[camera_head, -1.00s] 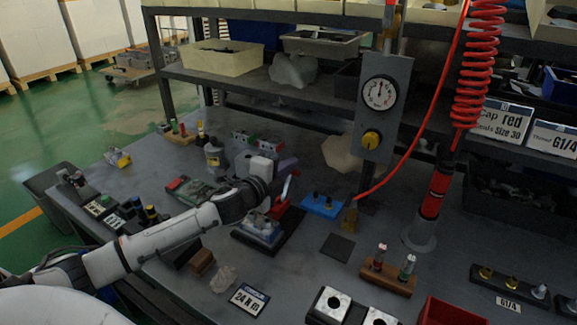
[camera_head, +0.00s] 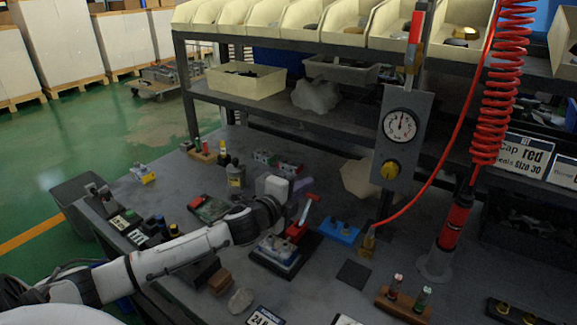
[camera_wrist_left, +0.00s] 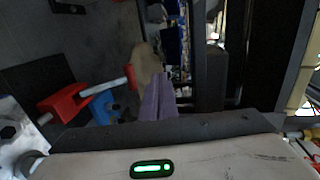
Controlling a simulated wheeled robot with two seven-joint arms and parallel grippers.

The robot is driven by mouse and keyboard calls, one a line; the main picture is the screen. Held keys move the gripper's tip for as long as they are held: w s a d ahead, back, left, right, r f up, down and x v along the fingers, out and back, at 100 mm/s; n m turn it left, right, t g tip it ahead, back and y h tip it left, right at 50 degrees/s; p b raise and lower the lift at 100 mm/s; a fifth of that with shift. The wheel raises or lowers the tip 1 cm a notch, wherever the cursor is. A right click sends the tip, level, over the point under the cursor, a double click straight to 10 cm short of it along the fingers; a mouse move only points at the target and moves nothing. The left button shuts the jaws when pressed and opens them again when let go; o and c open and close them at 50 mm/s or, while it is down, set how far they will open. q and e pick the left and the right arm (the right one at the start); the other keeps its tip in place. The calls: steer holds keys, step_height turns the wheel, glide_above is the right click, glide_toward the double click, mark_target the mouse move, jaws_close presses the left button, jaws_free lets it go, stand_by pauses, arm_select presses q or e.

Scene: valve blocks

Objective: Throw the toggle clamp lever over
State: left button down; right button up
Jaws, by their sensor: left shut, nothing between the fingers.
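The toggle clamp (camera_head: 278,252) is a metal block on a dark plate in the middle of the bench. Its lever (camera_head: 305,212) has a pale bar with red ends and stands tilted up at the block's right side. The wrist view shows the red clamp part (camera_wrist_left: 64,103) and the lever bar (camera_wrist_left: 108,86) at the left. My left gripper (camera_head: 303,187) has purple fingers, which are shut and empty beside the lever's upper end. In the wrist view the fingers (camera_wrist_left: 158,98) are right of the lever tip, apparently apart from it. My right gripper is not in view.
A blue block (camera_head: 339,233) stands right of the clamp. A gauge panel (camera_head: 402,135) and a red coiled hose (camera_head: 498,80) rise behind. A wooden block with valves (camera_head: 402,303) lies at front right. Shelf bins (camera_head: 245,82) line the back.

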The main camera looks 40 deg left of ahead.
arm_select(q)
steer(key=s+r+b, duration=0.1)
steer(key=s+r, duration=0.5)
steer(key=r, duration=0.2)
steer(key=shift+d, duration=0.3)
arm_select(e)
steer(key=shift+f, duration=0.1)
arm_select(q)
steer(key=shift+s, duration=0.1)
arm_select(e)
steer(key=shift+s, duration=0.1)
